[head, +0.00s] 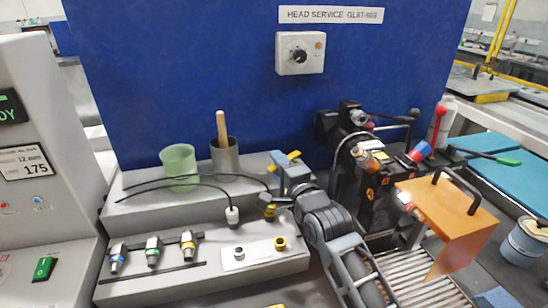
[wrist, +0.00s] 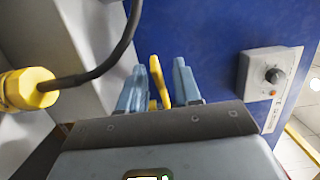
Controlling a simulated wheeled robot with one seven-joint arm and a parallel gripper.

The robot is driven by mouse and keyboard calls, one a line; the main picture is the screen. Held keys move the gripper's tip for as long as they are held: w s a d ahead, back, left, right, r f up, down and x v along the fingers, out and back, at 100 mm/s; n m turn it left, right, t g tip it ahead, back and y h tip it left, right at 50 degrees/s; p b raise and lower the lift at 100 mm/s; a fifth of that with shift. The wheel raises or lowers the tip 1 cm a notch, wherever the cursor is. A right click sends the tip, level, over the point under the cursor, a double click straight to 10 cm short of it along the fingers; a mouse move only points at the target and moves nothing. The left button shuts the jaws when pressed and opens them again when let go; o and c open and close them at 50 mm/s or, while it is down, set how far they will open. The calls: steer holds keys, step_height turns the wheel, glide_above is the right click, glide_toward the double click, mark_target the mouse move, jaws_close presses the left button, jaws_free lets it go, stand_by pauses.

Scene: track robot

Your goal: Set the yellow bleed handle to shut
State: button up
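The yellow bleed handle (head: 293,155) shows in the head view beside the tips of my gripper (head: 280,168), at the back of the grey bench's raised step. Part of it is hidden behind my gripper. In the wrist view the yellow handle (wrist: 159,82) stands between the two blue-grey fingers of my gripper (wrist: 160,84). The fingers are apart, one on each side of the handle, with a narrow gap visible on the right. Contact on the left side cannot be told. The handle's base is hidden behind the gripper body.
A black cable with a yellow connector (wrist: 28,88) hangs close at the left in the wrist view. A green cup (head: 179,166) and a grey pot (head: 225,156) stand left of my gripper. A blue panel (head: 200,70) rises behind. Dark machinery (head: 375,190) stands close right.

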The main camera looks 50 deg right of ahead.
steer(key=shift+x, duration=1.15)
jaws_close()
steer(key=shift+f, duration=0.1)
stand_by(0.5)
